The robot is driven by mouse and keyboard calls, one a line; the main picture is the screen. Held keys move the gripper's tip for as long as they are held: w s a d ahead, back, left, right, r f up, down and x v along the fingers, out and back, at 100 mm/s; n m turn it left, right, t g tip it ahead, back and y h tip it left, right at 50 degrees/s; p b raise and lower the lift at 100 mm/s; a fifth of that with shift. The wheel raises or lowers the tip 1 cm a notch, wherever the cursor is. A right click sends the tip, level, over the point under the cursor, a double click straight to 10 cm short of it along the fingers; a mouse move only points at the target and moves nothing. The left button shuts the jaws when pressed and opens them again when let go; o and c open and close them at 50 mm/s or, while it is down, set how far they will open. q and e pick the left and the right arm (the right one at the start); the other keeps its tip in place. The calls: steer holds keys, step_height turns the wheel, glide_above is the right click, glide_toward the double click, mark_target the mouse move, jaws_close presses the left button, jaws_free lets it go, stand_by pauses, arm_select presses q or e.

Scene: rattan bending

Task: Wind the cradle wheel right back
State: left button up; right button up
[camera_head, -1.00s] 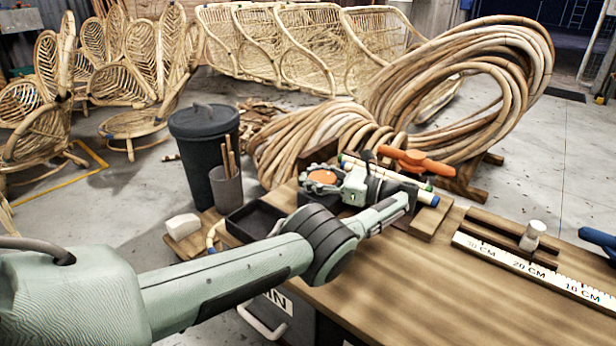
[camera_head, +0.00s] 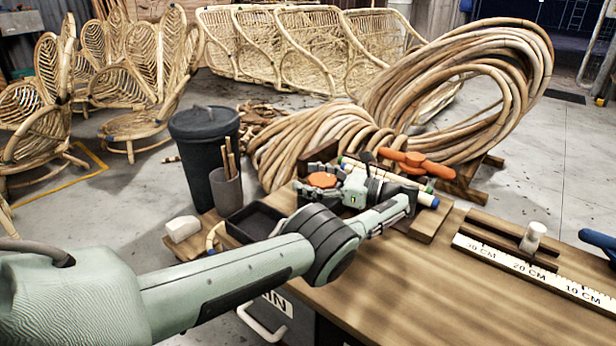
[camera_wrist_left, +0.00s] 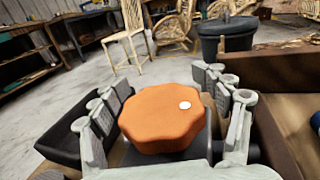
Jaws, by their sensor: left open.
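The orange cradle wheel (camera_head: 322,180) has a lobed rim and sits at the far left of the workbench top. In the left wrist view the wheel (camera_wrist_left: 160,118) fills the middle, with a white dot on its top right. My left gripper (camera_head: 325,188) is at the wheel. In the left wrist view its open, padded grey fingers (camera_wrist_left: 168,100) stand on either side of the wheel, with a visible gap at the left; contact on the right is unclear. My forearm and wrist hide part of the cradle. My right gripper is not in view.
Pale rods with coloured ends (camera_head: 420,196) and an orange handle (camera_head: 418,162) lie just right of the gripper. A black tray (camera_head: 255,221) and rod cup (camera_head: 227,188) stand left. A ruler (camera_head: 530,270) lies right; the bench (camera_head: 400,290) in front is clear.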

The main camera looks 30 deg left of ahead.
arm_select(q)
steer(key=shift+r, duration=0.1)
steer(key=shift+w+r, duration=0.1)
steer(key=shift+r, duration=0.4)
step_height(320, 180, up, 9)
steer(key=shift+f, duration=0.1)
